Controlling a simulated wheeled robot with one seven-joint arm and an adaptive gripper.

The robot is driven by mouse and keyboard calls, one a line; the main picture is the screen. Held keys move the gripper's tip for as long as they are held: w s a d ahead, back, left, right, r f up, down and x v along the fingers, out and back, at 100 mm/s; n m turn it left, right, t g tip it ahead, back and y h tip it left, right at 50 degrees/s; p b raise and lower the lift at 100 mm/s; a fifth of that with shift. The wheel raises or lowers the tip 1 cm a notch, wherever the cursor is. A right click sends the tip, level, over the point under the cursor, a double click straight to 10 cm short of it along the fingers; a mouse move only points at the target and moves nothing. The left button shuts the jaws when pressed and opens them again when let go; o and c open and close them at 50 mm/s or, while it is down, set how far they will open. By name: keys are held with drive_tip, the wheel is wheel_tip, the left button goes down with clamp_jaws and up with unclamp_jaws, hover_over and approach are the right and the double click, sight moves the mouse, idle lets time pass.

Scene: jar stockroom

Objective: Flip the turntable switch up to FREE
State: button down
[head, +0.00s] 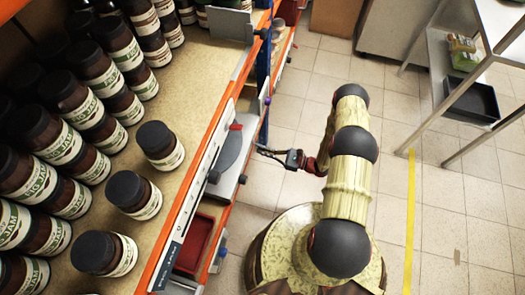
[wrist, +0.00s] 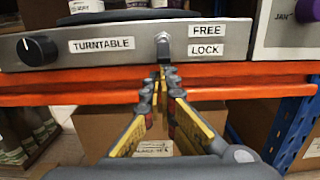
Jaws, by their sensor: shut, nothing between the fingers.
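In the wrist view, the turntable switch (wrist: 164,46) is a small metal toggle on a grey panel (wrist: 120,30). It sits between the TURNTABLE label (wrist: 101,45) and the stacked FREE (wrist: 207,30) and LOCK (wrist: 206,50) labels. Its lever appears to hang down, toward the LOCK side. My gripper (wrist: 167,70) is shut and empty, with its fingertips just below the lever; I cannot tell whether they touch it. In the head view my gripper (head: 262,150) points left at the shelf front, and the switch cannot be made out there.
A black knob (wrist: 37,49) is on the panel's left. An orange shelf beam (wrist: 60,85) runs below it, with a cardboard box (wrist: 100,130) lower down. In the head view, jars (head: 160,146) crowd the shelf, and a metal table (head: 440,65) stands right beyond open floor.

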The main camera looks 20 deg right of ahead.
sight(261, 147)
drive_tip(key=shift+d+r+h+p, duration=0.15)
drive_tip(key=shift+r+h+p, duration=0.15)
drive_tip(key=shift+p, duration=0.35)
drive_tip(key=g+h+p, duration=0.1)
drive_tip(key=p, duration=0.1)
drive_tip(key=r+g+h+p, duration=0.1)
drive_tip(key=p, duration=0.1)
drive_tip(key=s+d+r+g+h+p, duration=0.1)
drive_tip(key=h+p, duration=0.1)
drive_tip(key=p, duration=0.1)
drive_tip(key=shift+r, duration=0.1)
drive_tip(key=shift+r+p, duration=0.5)
drive_tip(key=shift+r, duration=0.3)
drive_tip(key=shift+f, duration=0.1)
